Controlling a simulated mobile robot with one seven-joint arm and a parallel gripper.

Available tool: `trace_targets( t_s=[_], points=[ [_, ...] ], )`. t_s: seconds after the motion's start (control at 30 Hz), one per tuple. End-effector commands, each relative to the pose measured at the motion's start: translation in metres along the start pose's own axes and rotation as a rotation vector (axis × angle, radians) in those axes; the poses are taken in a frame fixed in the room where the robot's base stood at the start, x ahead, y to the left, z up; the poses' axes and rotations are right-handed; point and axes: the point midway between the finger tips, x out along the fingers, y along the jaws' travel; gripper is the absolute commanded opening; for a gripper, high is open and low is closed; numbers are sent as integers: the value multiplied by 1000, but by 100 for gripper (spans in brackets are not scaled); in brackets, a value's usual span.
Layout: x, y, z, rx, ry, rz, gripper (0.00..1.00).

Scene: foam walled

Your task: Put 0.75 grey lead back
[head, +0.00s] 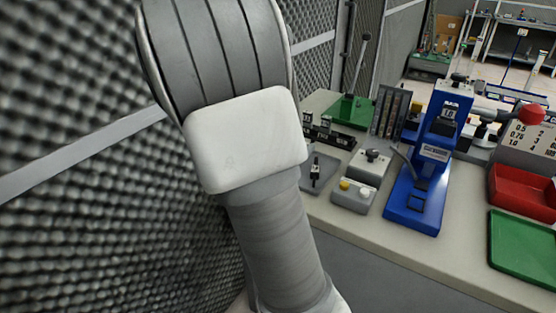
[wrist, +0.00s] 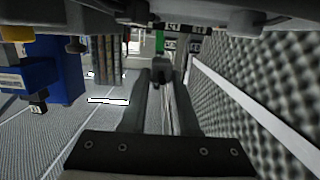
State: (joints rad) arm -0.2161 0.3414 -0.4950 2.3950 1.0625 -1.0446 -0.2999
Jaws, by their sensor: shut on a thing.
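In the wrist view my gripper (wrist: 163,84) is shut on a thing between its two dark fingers. Only a narrow grey strip (wrist: 168,104) and a small dark piece at the tips show, so its size and label cannot be read; I take it for the grey lead. In the head view my arm fills the middle left and the gripper is hidden. A grey slotted rack (head: 391,111) stands at the back of the bench; a slatted grey piece, likely this rack, shows in the wrist view (wrist: 108,60), left of and apart from the fingers.
The blue press (head: 421,165), a grey box with yellow and white buttons (head: 354,196) and a dark labelled strip (head: 330,136) stand on the bench. A red tray (head: 500,204), a green tray (head: 524,268) and a numbered board (head: 528,139) are at right. A foam wall (head: 65,110) is close at left.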

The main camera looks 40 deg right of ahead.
Motion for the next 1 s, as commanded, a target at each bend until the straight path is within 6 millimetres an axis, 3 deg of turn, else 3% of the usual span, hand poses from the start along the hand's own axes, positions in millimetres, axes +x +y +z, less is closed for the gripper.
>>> trace_targets(
  t_s=[0.1,0.2,0.33,0.53,0.97,1.0],
  points=[
    [3,-19,12,-1,1,-2,0],
    [3,-25,15,0,0,-1,0],
    [5,-26,24,-1,-1,0,0],
    [10,-26,54,-3,-1,0,0],
    [10,-26,59,-1,-1,0,0],
    [10,-26,58,-1,-1,-1,34]
  ],
)
